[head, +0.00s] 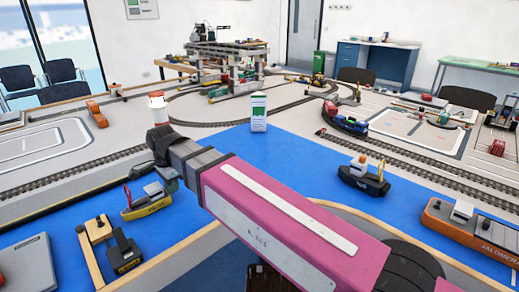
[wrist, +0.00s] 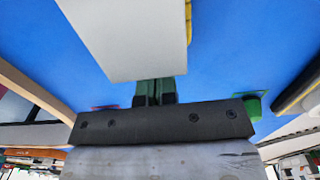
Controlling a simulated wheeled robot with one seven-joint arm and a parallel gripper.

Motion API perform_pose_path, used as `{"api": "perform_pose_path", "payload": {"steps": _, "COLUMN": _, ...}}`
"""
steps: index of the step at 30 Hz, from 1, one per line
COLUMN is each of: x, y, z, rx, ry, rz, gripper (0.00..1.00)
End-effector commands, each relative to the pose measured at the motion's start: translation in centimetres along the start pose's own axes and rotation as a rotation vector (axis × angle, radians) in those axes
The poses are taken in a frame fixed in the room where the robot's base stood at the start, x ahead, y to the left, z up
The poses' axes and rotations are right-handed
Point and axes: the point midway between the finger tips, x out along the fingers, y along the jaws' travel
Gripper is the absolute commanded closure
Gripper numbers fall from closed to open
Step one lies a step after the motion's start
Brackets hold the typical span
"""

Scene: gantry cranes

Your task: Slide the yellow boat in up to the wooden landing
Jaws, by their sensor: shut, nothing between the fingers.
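The yellow boat (head: 147,208) floats on the blue water surface at left in the head view, with a red frame at its left end and a grey cabin towards its right end. The wooden landing (head: 90,262) is a pale plank with a block and posts, left of the boat and nearer me, with a gap between them. My gripper (head: 171,187) points down at the boat's right end; whether it touches is hard to tell. In the wrist view my gripper (wrist: 155,90) is shut and empty, close to a large pale block.
A dark boat (head: 125,256) lies beside the landing on its right. A grey block (head: 25,265) is at the left edge. A black tug (head: 363,180) and an orange ship (head: 470,225) are at right. Open blue surface lies around the green-and-white box (head: 258,112).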

Motion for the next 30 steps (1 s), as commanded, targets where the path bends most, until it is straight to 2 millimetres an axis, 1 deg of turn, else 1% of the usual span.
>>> {"api": "perform_pose_path", "payload": {"steps": 24, "x": 0.0, "y": 0.0, "z": 3.5, "rx": -0.001, "ry": -0.001, "rz": 0.0, "gripper": 1.0}}
{"api": "perform_pose_path", "payload": {"steps": 30, "x": -0.1, "y": 0.0, "z": 3.3, "rx": 0.0, "ry": -0.003, "rz": 0.0, "gripper": 1.0}}
